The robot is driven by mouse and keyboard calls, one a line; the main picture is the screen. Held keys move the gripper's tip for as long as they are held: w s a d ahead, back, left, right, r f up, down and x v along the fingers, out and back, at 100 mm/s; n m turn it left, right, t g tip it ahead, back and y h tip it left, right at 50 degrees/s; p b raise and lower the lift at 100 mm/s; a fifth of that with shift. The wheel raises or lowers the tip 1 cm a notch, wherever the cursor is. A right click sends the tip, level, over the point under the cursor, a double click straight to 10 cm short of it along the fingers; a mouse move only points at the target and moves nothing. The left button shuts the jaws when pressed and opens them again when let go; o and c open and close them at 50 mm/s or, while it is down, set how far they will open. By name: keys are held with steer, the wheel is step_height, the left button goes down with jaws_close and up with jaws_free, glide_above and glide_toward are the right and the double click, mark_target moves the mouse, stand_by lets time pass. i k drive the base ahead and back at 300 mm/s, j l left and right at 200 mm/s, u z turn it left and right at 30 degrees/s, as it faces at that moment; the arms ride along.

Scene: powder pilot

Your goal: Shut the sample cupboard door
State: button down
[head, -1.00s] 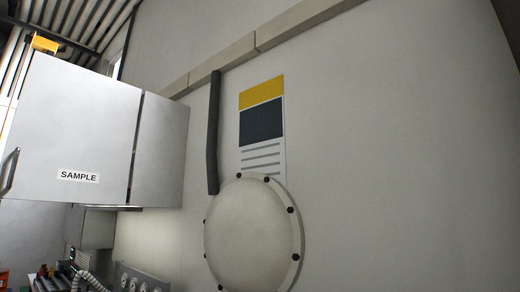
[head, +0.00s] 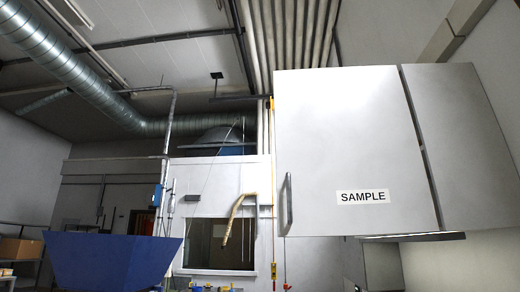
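The sample cupboard (head: 465,140) hangs on the wall at the right in the head view, its grey side panel facing me. Its door (head: 345,125) appears to stand open, reaching out left from the cupboard's front edge, with its outer face towards me. A narrow dark gap separates door and side panel. The door carries a white SAMPLE label (head: 362,197) and an upright bar handle (head: 287,203) near its left edge. The inside of the cupboard is hidden behind the door. My gripper is not in view.
A blue hopper-like bin (head: 110,262) stands at the lower left. Behind is a white booth with a window (head: 218,244) and a hanging tan hose (head: 236,212). A silver duct (head: 75,75) runs overhead. The floor is out of view.

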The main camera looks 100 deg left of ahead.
mark_target(349, 161)
steer(key=u, duration=1.85)
